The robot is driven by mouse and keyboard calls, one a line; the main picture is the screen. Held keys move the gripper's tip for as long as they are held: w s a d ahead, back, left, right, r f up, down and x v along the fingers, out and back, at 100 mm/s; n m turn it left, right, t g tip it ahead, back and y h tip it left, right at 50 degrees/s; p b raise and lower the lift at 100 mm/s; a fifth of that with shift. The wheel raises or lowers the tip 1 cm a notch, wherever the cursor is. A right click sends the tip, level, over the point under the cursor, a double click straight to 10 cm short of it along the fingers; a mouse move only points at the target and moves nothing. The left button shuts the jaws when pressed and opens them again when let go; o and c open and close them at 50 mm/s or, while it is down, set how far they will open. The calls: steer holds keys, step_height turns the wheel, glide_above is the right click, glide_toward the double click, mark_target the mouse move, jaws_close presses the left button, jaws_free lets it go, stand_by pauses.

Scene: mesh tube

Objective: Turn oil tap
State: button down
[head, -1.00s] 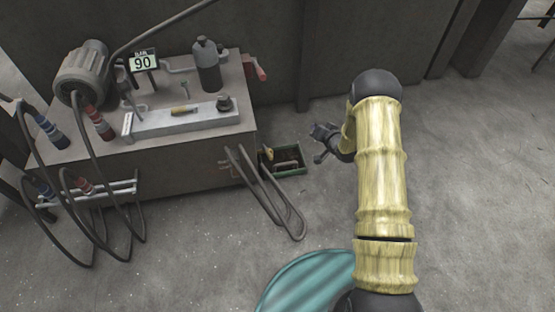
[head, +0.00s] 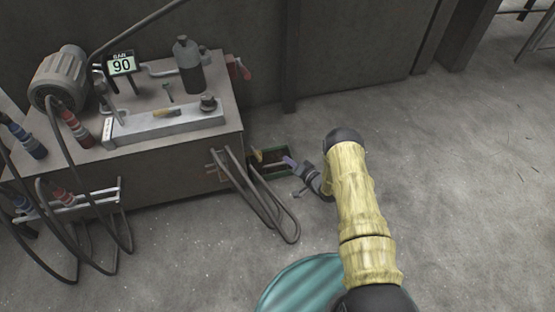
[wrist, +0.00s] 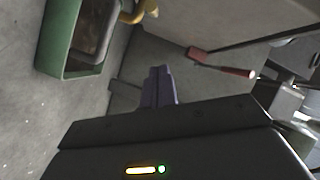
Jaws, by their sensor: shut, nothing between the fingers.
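A yellow tap-like piece (head: 257,156) sits low at the right end of the grey unit, by a green tray (head: 288,151). In the wrist view the yellow curved piece (wrist: 143,12) is at the top, beside the green tray (wrist: 60,52). A red-handled lever (head: 243,69) is higher on the unit's right end; a red handle also shows in the wrist view (wrist: 238,72). I cannot tell for certain which is the oil tap. My gripper (head: 289,162) is at the tray's right edge in the head view. Its fingers (wrist: 158,80) are together and empty, apart from the yellow piece.
The grey unit (head: 180,150) carries a motor (head: 58,78), a black bottle (head: 188,66) and a display reading 90 (head: 121,65). Looped hoses (head: 268,212) hang in front of its right end. A teal round object (head: 305,285) is below. The floor right is clear.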

mark_target(256, 154)
steer(key=w+a+f+b, duration=0.1)
steer(key=a+b, duration=0.1)
steer(key=a, duration=0.1)
steer(key=w+a+f+b, duration=0.1)
steer(key=w+a+b, duration=0.1)
steer(key=a+b, duration=0.1)
steer(key=w+a+f+b, duration=0.1)
steer(key=w+a+b, duration=0.1)
steer(key=a+b, duration=0.1)
steer(key=shift+w+a+f, duration=0.1)
steer(key=shift+a+f, duration=0.05)
steer(key=shift+f, duration=0.15)
